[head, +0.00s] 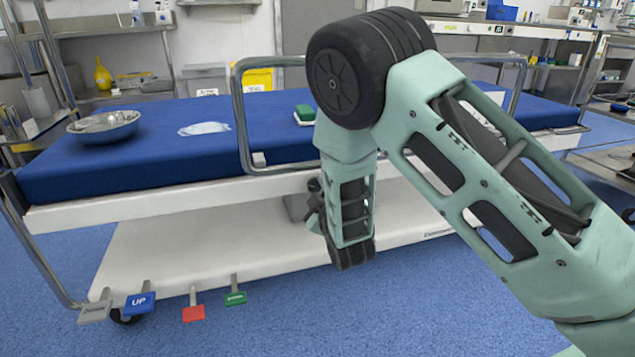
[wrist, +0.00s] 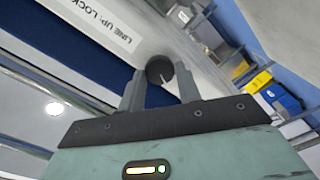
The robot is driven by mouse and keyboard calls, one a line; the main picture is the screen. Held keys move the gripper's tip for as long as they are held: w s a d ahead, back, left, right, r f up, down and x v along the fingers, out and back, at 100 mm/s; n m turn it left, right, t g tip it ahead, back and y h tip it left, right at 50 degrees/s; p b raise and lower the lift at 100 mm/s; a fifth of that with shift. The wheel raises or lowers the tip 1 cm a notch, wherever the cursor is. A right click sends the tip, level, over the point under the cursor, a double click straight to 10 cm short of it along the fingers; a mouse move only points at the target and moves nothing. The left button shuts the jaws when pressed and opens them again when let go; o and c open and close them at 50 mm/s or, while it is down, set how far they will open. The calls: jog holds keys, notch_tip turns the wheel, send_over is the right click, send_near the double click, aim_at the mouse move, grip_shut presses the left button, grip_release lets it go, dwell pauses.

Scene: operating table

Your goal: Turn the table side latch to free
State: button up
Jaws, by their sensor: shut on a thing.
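The side latch is a dark round knob (wrist: 160,69) on the pale side of the operating table, seen in the wrist view. A short pale line shows near its lower right; its exact setting is hard to tell. A white label (wrist: 105,22) reading "LINE UP: LOCK", partly cut off, is beside it. My gripper (wrist: 159,73) has one finger on each side of the knob and is shut on it. In the head view my gripper (head: 316,208) is against the table side (head: 190,193), and my wrist mostly hides the knob.
A metal side rail (head: 240,110) rises close left of my arm. A metal bowl (head: 104,126) and a green-and-white block (head: 305,114) are on the blue mattress (head: 110,165). Several foot pedals, including a red one (head: 193,313), stick out low at left. The front floor is clear.

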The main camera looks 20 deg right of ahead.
jog(key=n+p, duration=0.2)
jog(key=n, duration=0.1)
jog(key=shift+s+n+p, duration=0.1)
jog(key=shift+n+p, duration=0.25)
jog(key=shift+n, duration=0.05)
jog(key=shift+d+f+n+p, duration=0.1)
jog(key=shift+n+p, duration=0.2)
jog(key=shift+n, duration=0.2)
jog(key=o, duration=1)
jog(key=shift+c, duration=0.2)
jog(key=shift+s, duration=0.1)
jog(key=s+p, duration=0.5)
jog(key=s, duration=1.2)
